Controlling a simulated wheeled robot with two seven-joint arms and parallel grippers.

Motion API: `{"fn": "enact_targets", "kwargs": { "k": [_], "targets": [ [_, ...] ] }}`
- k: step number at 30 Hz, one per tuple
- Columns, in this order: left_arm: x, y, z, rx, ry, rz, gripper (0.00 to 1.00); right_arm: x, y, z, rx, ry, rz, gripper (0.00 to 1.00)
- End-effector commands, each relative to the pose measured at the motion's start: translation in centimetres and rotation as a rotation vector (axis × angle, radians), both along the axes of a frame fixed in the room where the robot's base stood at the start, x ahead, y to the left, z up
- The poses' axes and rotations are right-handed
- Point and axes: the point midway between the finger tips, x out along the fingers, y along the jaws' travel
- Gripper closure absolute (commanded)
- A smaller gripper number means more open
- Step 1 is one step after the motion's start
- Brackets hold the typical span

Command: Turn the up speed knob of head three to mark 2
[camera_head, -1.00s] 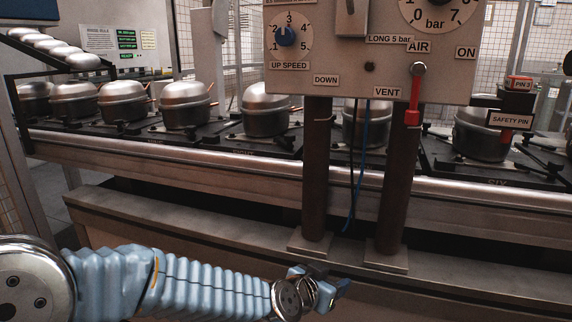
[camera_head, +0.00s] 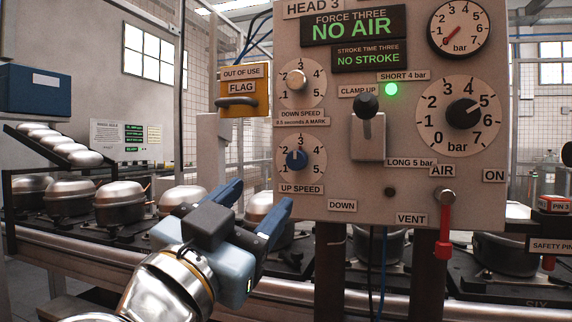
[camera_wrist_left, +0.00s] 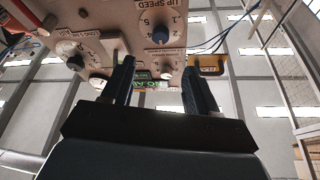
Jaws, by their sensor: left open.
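The blue up speed knob (camera_head: 297,159) sits on a white dial marked 1 to 5, above the UP SPEED label, low on the left of the HEAD 3 panel (camera_head: 330,185). Its white line points roughly up, near mark 3. My left gripper (camera_head: 258,195) is open and empty, below and left of the dial, with its blue fingers pointing up to the right. In the left wrist view the panel appears upside down, and the blue knob (camera_wrist_left: 160,34) lies beyond the gap between the open fingers (camera_wrist_left: 158,62), apart from them. My right gripper does not show.
The down speed knob (camera_head: 297,79) is just above. A yellow flag plate with a handle (camera_head: 238,101) juts out on the panel's left. The clamp lever (camera_head: 367,107), pressure knob (camera_head: 463,112) and red air lever (camera_head: 444,220) are to the right. Compressor pots (camera_head: 121,200) line the conveyor behind.

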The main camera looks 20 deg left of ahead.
Motion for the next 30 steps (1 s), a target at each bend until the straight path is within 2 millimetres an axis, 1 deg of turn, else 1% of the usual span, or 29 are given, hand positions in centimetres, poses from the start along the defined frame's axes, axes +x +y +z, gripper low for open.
{"fn": "enact_targets", "kwargs": {
  "k": [1, 9, 12, 15, 18, 21, 28, 29, 30],
  "targets": [
    [1.1, -0.2, 0.4, -0.001, 0.004, -0.003, 0.41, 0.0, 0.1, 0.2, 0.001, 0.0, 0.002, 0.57],
    [6.9, -1.1, 2.7, -0.004, 0.005, -0.002, 0.41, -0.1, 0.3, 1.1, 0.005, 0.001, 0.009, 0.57],
    [8.7, -1.4, 3.3, -0.004, 0.005, -0.002, 0.41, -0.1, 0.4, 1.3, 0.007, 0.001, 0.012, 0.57],
    [10.0, -1.5, 3.9, -0.004, 0.003, -0.001, 0.41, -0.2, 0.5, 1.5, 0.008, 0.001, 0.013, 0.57],
    [10.7, -1.7, 4.2, -0.004, 0.003, -0.001, 0.41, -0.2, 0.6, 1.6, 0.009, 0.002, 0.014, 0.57],
    [11.1, -1.7, 4.3, -0.003, 0.002, -0.001, 0.41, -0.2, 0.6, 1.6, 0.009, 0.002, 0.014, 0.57],
    [11.2, -1.7, 4.3, -0.002, 0.002, 0.001, 0.41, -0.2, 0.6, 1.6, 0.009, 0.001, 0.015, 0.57],
    [11.2, -1.7, 4.3, -0.002, 0.002, 0.001, 0.43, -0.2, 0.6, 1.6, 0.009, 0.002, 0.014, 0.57],
    [11.2, -1.7, 4.3, -0.002, 0.002, 0.001, 0.49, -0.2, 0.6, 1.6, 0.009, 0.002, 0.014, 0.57]
  ]
}}
